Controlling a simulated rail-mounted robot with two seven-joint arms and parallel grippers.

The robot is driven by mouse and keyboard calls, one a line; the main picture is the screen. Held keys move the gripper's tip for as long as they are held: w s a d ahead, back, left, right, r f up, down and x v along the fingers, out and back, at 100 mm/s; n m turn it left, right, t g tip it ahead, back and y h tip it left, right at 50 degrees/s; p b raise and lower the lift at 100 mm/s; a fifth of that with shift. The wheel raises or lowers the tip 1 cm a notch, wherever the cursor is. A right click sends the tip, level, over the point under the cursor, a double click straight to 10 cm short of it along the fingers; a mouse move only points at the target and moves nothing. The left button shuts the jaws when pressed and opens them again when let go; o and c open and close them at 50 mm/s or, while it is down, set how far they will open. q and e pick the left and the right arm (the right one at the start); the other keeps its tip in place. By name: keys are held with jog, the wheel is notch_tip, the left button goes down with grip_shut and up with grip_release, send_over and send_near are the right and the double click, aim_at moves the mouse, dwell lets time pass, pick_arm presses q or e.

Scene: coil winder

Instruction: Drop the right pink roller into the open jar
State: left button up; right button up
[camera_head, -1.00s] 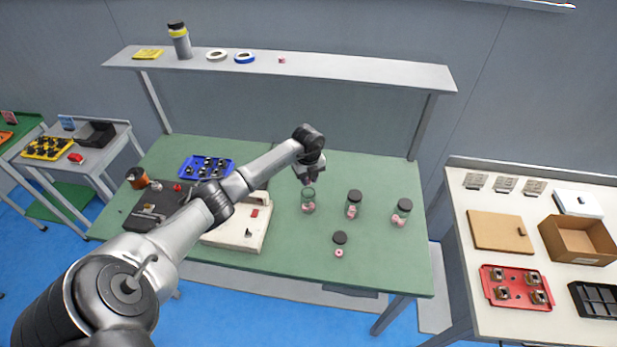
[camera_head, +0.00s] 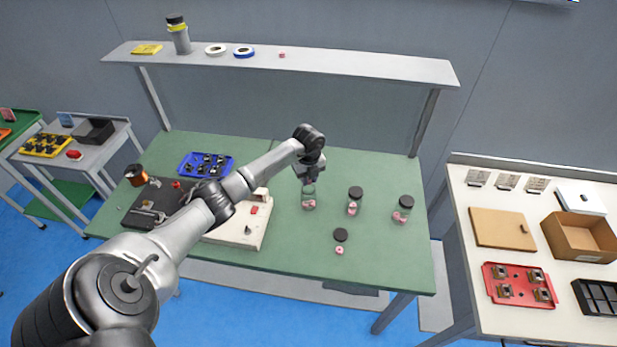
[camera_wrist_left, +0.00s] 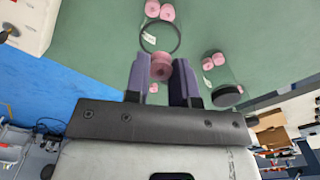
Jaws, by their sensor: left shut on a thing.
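My left gripper (camera_head: 309,183) is over the open jar (camera_head: 309,199), a clear lidless glass on the green table with pink rollers inside. In the left wrist view its two dark fingers (camera_wrist_left: 162,80) are shut on a pink roller (camera_wrist_left: 160,66). The open jar's round rim (camera_wrist_left: 161,51) lies just beyond the held roller, with pink rollers showing through the glass. I cannot tell whether the held roller is inside the rim. My right gripper is not in view.
Two jars with black lids, one near (camera_head: 354,203) and one farther right (camera_head: 403,212), stand right of the open jar. A cream machine (camera_head: 240,230) and a blue tray (camera_head: 205,165) are to the left. A shelf (camera_head: 330,68) spans the back. The table's front right is clear.

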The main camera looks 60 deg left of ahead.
pick_arm(q)
jog(key=shift+f, duration=0.3)
jog(key=shift+f+b, duration=0.55)
jog(key=shift+f, duration=0.2)
jog(key=shift+f, duration=0.1)
jog(key=o, duration=1)
jog(key=shift+c, duration=0.2)
notch_tip(320, 180, up, 14)
jog(key=shift+f, duration=0.1)
dwell(0.7)
